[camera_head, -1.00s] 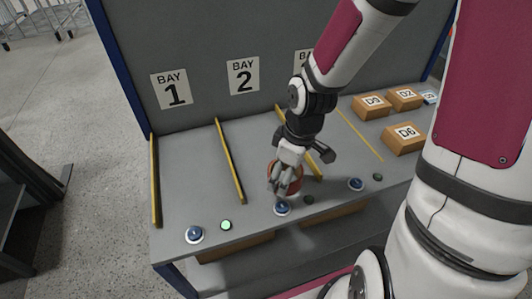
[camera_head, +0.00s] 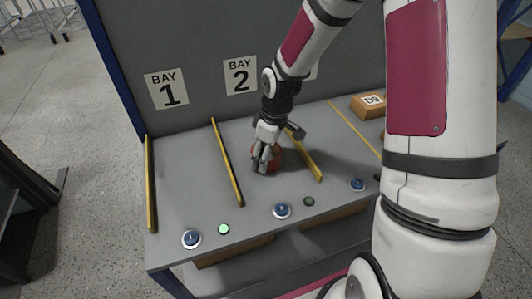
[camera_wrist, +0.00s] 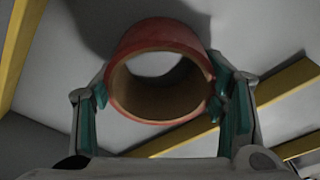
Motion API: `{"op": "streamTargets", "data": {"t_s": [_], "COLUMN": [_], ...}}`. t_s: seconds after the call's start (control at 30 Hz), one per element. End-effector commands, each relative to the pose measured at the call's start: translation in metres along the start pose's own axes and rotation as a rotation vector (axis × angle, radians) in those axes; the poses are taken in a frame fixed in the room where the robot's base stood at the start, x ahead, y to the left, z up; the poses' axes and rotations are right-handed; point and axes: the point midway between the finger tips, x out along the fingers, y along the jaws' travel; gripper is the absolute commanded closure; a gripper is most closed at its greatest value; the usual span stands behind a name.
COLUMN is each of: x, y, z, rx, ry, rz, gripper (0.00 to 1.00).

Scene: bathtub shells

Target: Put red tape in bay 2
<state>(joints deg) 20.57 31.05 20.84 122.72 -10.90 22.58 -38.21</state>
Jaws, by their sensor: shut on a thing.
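The red tape (camera_head: 275,161) is a thick roll with a brown inner side. My gripper (camera_head: 263,163) is shut on it, over the bay 2 space between two yellow dividers, below the BAY 2 sign (camera_head: 240,77). In the wrist view the tape (camera_wrist: 158,105) sits between the teal finger pads of my gripper (camera_wrist: 165,105), its round hole facing the camera. Whether the tape touches the grey shelf (camera_head: 190,180) cannot be told.
Yellow dividers stand left (camera_head: 227,162) and right (camera_head: 306,157) of the gripper, the right one close to it. Blue buttons (camera_head: 282,211) line the front edge; a green light (camera_head: 224,229) glows near the left one. Bay 1 is empty. A D9 box (camera_head: 369,105) sits at right.

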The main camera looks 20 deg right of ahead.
Motion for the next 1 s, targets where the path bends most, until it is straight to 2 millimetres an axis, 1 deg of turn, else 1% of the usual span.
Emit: {"op": "streamTargets", "data": {"t_s": [0.23, 0.33, 0.37, 0.4, 0.43, 0.8, 0.87, 0.97, 1.0], "x": [0.0, 0.003, 0.003, 0.003, 0.003, 0.001, -0.003, -0.016, -0.022], "y": [0.0, 0.0, 0.0, 0.0, 0.0, 0.0, 0.0, 0.001, 0.001], "z": [0.0, 0.001, 0.001, 0.001, 0.001, 0.0, 0.0, 0.0, 0.0], "rx": [0.001, 0.001, 0.001, 0.001, 0.001, 0.001, 0.001, 0.003, 0.004], "ry": [0.001, 0.0, 0.0, 0.0, 0.001, 0.001, 0.002, 0.003, 0.003], "rz": [0.001, 0.001, 0.001, 0.001, 0.001, 0.001, 0.003, 0.004, 0.005], "gripper": [0.63, 0.63, 0.3, 0.21, 0.14, 0.14, 0.14, 0.14, 0.14]}}
